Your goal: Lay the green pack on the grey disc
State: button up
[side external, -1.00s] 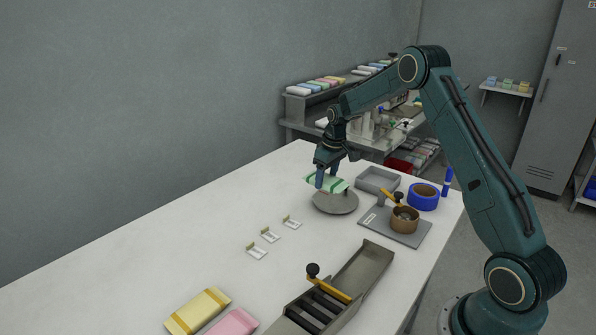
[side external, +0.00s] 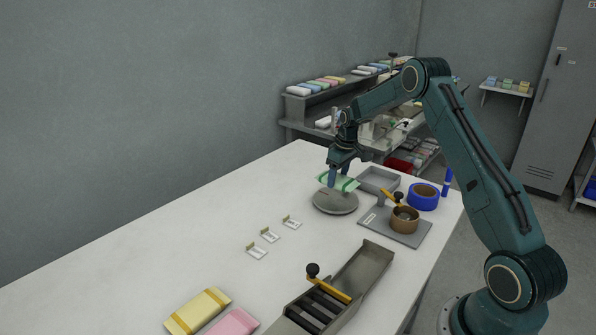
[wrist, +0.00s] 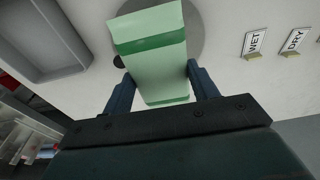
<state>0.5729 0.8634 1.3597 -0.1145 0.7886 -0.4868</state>
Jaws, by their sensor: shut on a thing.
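The green pack (side external: 350,184), pale green with darker green bands, is held between the two fingers of my gripper (side external: 337,178). The grey disc (side external: 335,204) is a round plate on the white table. In the side view the pack hangs over the disc's far side, and the disc's near part is bare. The size of any gap beneath the pack is hard to tell. In the wrist view the pack (wrist: 150,60) sits between the fingers of my gripper (wrist: 163,82), and the disc (wrist: 197,30) shows partly behind it, mostly hidden.
A grey tray (side external: 378,172) stands close behind the disc at right. A plate with a brown pot (side external: 405,222) and a blue tape roll (side external: 423,197) are further right. Small label stands (side external: 270,236) are at front left. A metal chute (side external: 365,268), yellow pack (side external: 198,311) and pink pack (side external: 233,322) are nearer.

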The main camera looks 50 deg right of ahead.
aim_at(338, 198)
jog(key=shift+f, duration=1.25)
jog(key=shift+f, duration=1.4)
dwell(1.5)
jog(key=o, duration=1)
jog(key=shift+o, duration=0.5)
jog(key=shift+s+d, duration=0.1)
jog(key=shift+d, duration=0.05)
